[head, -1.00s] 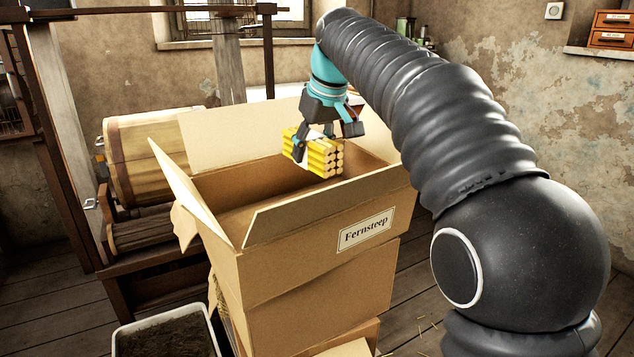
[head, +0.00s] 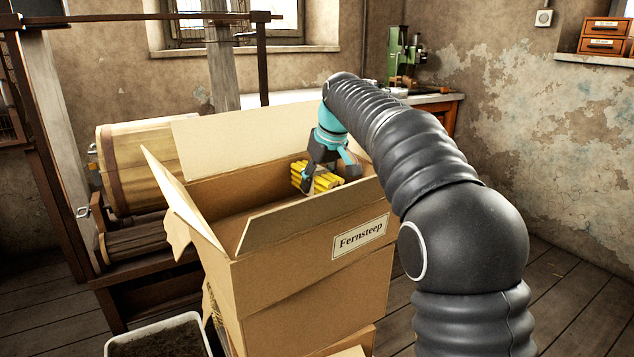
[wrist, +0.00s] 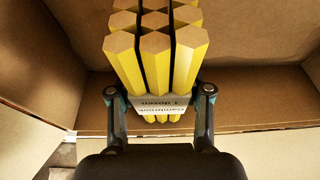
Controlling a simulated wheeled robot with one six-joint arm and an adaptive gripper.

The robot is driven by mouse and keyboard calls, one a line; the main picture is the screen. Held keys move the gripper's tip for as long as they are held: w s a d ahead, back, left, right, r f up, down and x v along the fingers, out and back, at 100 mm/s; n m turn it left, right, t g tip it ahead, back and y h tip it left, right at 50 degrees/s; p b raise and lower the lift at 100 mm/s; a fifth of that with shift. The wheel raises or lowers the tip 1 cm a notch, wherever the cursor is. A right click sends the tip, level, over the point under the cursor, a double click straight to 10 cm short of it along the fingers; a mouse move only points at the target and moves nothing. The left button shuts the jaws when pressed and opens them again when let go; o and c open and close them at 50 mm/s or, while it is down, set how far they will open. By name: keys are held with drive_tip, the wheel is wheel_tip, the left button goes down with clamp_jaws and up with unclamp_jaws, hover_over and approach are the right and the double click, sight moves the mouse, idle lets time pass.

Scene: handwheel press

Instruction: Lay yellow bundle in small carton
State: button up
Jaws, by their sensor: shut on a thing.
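The yellow bundle (head: 326,181) is a block of yellow hexagonal sticks with a pale printed band; the band shows in the wrist view (wrist: 155,105). My gripper (head: 327,176) is shut on it, one finger on each side of the band. The open carton (head: 300,262), labelled "Fernsteep", stands below with its flaps raised. The bundle is inside the carton's opening, low near the right part, partly behind the front rim. In the wrist view, brown cardboard walls (wrist: 255,90) surround the bundle. I cannot tell whether the bundle touches the carton floor.
The carton stands on a stack of other boxes (head: 345,345). A wooden drum (head: 140,170) on a dark frame stands at the left. A white tub (head: 160,335) of dark stuff is at the lower left. A bench with a green machine (head: 402,55) is behind.

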drive_tip(key=shift+f, duration=0.55)
drive_tip(key=o, duration=1.3)
drive_tip(key=shift+r, duration=0.55)
drive_tip(key=p+v, duration=0.1)
drive_tip(key=v, duration=1.1)
drive_tip(key=shift+w+r+p, duration=0.1)
drive_tip(key=shift+p, duration=0.25)
